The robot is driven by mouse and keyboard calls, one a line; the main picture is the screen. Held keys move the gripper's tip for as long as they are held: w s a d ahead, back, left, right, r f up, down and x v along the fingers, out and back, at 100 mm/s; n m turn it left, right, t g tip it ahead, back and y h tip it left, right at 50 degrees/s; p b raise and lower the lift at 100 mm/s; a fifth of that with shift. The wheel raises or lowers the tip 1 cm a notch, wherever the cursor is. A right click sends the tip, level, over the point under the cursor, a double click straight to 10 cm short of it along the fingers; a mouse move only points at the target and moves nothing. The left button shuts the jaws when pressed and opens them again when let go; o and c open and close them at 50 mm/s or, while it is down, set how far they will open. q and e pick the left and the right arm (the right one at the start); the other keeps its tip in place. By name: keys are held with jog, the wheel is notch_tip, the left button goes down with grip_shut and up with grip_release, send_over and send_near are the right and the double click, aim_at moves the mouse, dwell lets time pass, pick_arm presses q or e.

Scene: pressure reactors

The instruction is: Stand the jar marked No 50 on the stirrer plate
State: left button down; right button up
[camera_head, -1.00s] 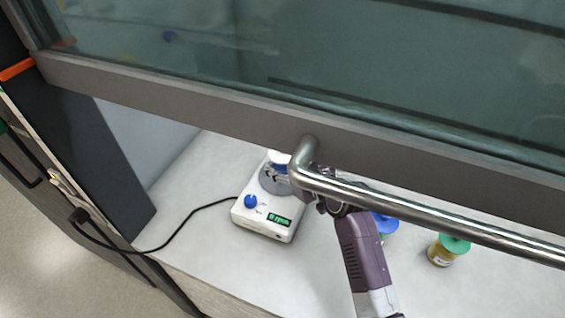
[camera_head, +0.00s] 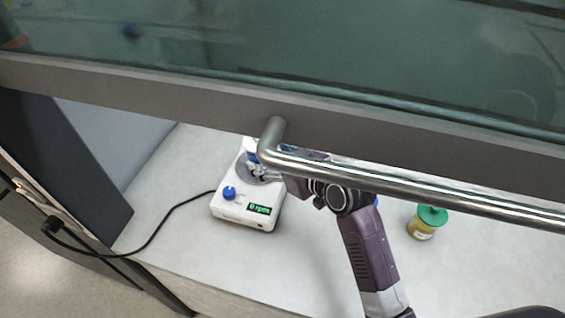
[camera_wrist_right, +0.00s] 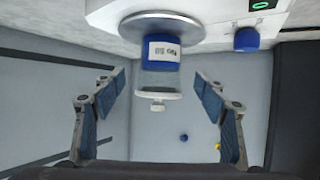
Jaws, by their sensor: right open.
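The stirrer plate (camera_head: 243,205) is a white box with a blue knob, a lit green display and a round grey disc. A jar (camera_head: 252,157) with blue contents stands on its disc, partly hidden by the door handle. The right wrist view shows the jar (camera_wrist_right: 160,62) upside down, its base against the disc, with a white lid and a label too small to read surely. My right gripper (camera_wrist_right: 159,80) is open, one finger on either side of the jar in the picture, with gaps on both sides. My left gripper is not in view.
A raised glass sash with a metal bar handle (camera_head: 400,190) crosses above my right arm. A jar with a green lid and yellow contents (camera_head: 427,222) stands to the right on the worktop. A black cable (camera_head: 150,242) runs left from the plate. The front worktop is clear.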

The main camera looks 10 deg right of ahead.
jog(key=v, duration=0.5)
jog(key=shift+s+d+r, duration=0.15)
jog(key=shift+s+r, duration=0.05)
jog(key=shift+s, duration=0.05)
